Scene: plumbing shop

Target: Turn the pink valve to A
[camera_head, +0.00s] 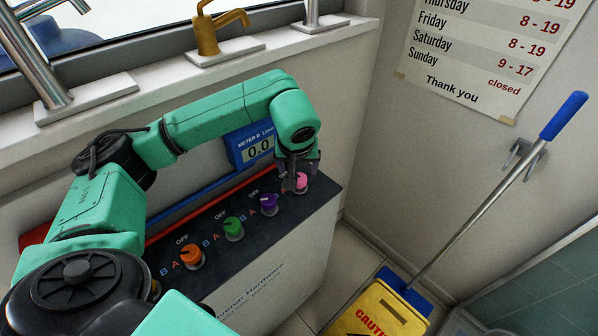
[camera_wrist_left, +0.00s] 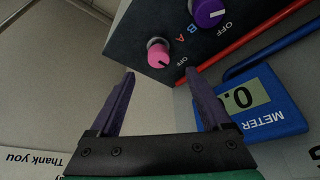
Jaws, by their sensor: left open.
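The pink valve (camera_head: 302,183) is a small round knob at the far right end of the dark control panel (camera_head: 190,237). It also shows in the left wrist view (camera_wrist_left: 158,54), just beyond the fingertips, with letters A and B and an OFF label beside it. I cannot clearly tell which mark it points at. My left gripper (camera_head: 293,180) hangs over that end of the panel, partly covering the valve. In the wrist view its two dark fingers (camera_wrist_left: 160,74) are spread apart and empty, with the knob ahead between their tips. My right gripper is not in view.
Purple (camera_head: 269,205), green (camera_head: 233,228) and orange (camera_head: 191,257) knobs line the same panel. A blue meter (camera_head: 252,147) reading 0.0 stands behind it. Red and blue pipes run along the back. A yellow caution sign (camera_head: 381,304) and a blue-handled pole (camera_head: 490,200) stand to the right.

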